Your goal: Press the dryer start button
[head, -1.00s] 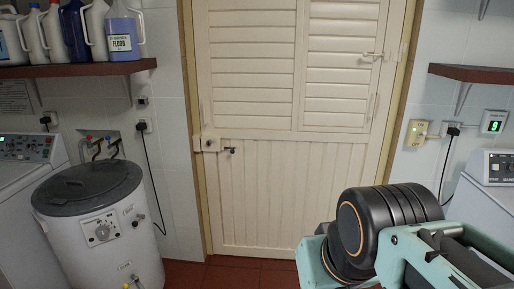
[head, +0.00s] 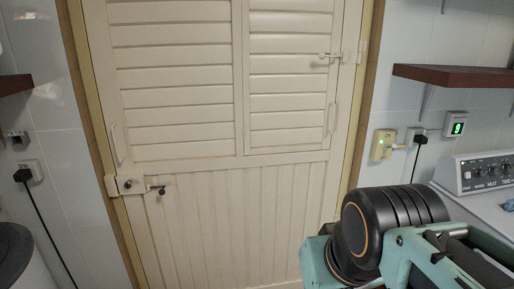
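A white machine (head: 450,195) with a grey control panel (head: 487,172) stands at the right edge. Its panel has several dark knobs and small lettering, too small to read surely. I cannot tell whether this is the dryer, and no start button can be made out. My arm, black and teal, fills the lower right and hides part of the machine's front. My gripper's fingertips do not show.
A closed cream louvred door (head: 210,215) fills the middle. A dark red shelf (head: 470,78) juts from the right wall above sockets (head: 382,145) and a green-digit display (head: 455,125). A dark round lid (head: 12,250) shows at lower left.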

